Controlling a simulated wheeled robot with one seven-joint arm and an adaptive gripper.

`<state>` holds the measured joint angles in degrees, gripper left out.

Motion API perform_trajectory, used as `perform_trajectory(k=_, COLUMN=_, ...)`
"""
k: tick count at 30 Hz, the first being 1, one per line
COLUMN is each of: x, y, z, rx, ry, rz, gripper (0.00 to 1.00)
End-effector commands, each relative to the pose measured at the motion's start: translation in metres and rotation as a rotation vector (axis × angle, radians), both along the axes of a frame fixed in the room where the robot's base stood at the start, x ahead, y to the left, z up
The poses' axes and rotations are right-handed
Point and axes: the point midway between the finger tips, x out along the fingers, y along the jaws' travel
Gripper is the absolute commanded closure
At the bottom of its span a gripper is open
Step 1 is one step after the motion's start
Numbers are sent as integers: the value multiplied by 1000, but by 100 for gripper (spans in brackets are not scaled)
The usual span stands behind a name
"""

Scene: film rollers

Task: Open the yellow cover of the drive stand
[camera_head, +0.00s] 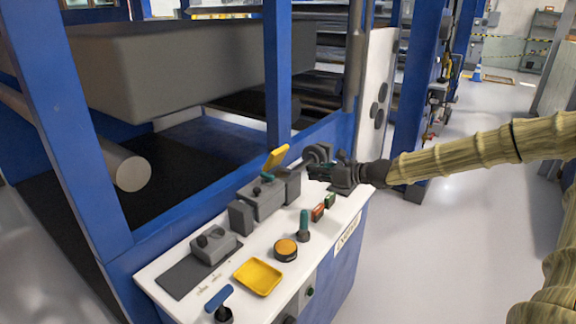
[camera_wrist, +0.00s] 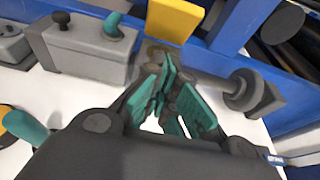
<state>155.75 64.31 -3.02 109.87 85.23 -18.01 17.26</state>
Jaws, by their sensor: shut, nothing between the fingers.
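The yellow cover (camera_head: 277,157) is a small plate that stands tilted up above a grey box (camera_head: 263,198) on the white control panel. In the wrist view the yellow cover (camera_wrist: 174,20) is at the top middle, just beyond the fingertips, beside the grey box (camera_wrist: 88,50) with its black knob and teal lever. My gripper (camera_head: 318,170) is to the right of the cover, low over the far right part of the panel. In the wrist view my gripper (camera_wrist: 172,82) has its teal fingers together and empty. I cannot tell whether it touches the cover. The cover's lower edge is partly hidden.
A grey roller-like knob (camera_wrist: 242,90) stands close right of the fingers. On the panel (camera_head: 180,258) are a yellow tray (camera_head: 258,277), an orange button (camera_head: 286,250), a teal-topped lever (camera_head: 304,226) and a blue handle (camera_head: 219,298). A blue post (camera_head: 278,70) rises behind.

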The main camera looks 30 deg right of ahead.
Motion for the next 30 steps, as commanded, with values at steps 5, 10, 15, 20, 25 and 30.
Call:
perform_trajectory(k=5, x=11, y=5, z=-5, rx=-1, ry=3, rz=0, gripper=100)
perform_trajectory(k=10, x=21, y=11, z=-9, rx=-1, ry=3, rz=0, gripper=100)
perform_trajectory(k=15, x=32, y=16, z=-12, rx=-2, ry=2, rz=0, gripper=100)
perform_trajectory(k=20, x=43, y=22, z=-16, rx=-2, ry=2, rz=1, gripper=100)
perform_trajectory(k=25, x=56, y=28, z=-20, rx=-2, ry=2, rz=0, gripper=100)
perform_trajectory(k=30, x=71, y=36, z=-16, rx=-3, ry=1, rz=2, gripper=100)
